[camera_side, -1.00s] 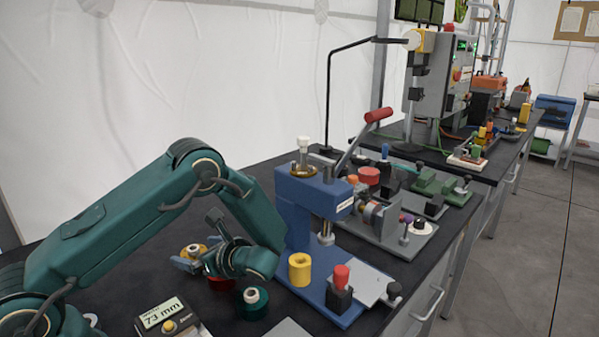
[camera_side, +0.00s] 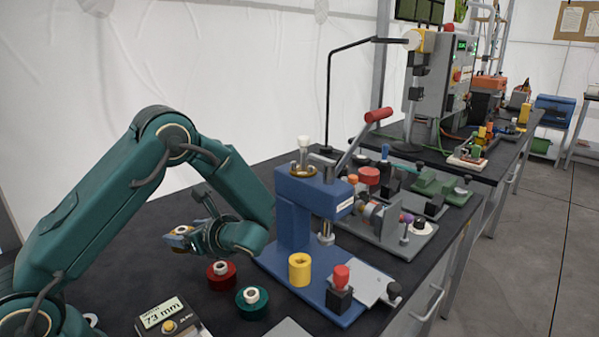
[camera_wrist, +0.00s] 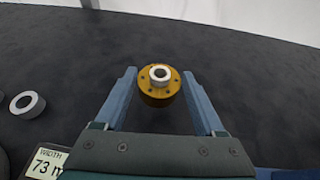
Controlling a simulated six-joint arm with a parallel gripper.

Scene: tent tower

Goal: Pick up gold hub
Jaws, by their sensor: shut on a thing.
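The gold hub (camera_wrist: 151,96) is a round gold disc with a pale collar and a dark centre hole. In the side view my gripper (camera_side: 180,238) is raised above the bench, left of the blue press. The hub is small there and partly hidden by the fingers.
A red hub (camera_side: 221,282) and a green hub (camera_side: 245,304) stand on the dark bench below. The blue press (camera_side: 293,226) with a yellow cylinder (camera_side: 299,276) is to the right. A width display (camera_side: 164,313) lies in front.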

